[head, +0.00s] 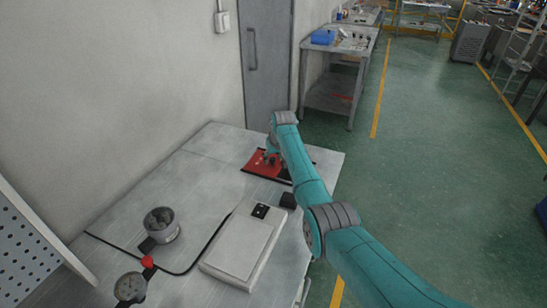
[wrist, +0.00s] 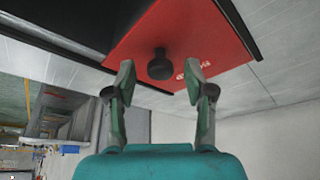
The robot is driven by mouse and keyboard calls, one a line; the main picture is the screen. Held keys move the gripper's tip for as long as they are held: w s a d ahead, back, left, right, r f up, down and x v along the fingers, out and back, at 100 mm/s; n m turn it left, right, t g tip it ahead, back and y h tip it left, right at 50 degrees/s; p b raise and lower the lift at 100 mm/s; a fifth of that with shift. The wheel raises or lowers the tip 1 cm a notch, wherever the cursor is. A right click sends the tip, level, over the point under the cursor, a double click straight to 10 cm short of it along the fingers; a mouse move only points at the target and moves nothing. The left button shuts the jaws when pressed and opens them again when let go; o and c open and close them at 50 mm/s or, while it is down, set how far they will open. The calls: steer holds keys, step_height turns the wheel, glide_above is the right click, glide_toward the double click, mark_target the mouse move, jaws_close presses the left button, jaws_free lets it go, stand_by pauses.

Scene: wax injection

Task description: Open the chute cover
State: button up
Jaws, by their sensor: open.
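The chute cover is a red panel (wrist: 190,35) with a round black knob (wrist: 160,66) and a small pale marking. In the head view the red cover (head: 258,163) lies at the far end of the grey bench, partly hidden by my arm. My gripper (wrist: 158,80) is open in the wrist view, one finger on each side of the knob. The knob appears between and slightly beyond the fingertips; I cannot tell whether either finger touches it. In the head view my gripper (head: 271,158) is small and over the cover.
On the bench (head: 207,150) are a pale flat box (head: 242,245), a round metal pot (head: 161,225), a gauge (head: 130,287) with a red part beside it, and a black cable. A wall and door (head: 266,60) stand behind. The bench's left far part is clear.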

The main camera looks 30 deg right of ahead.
steer(key=shift+r, duration=0.1)
steer(key=v, duration=1.1)
steer(key=shift+s+r, duration=0.2)
steer(key=shift+r, duration=0.1)
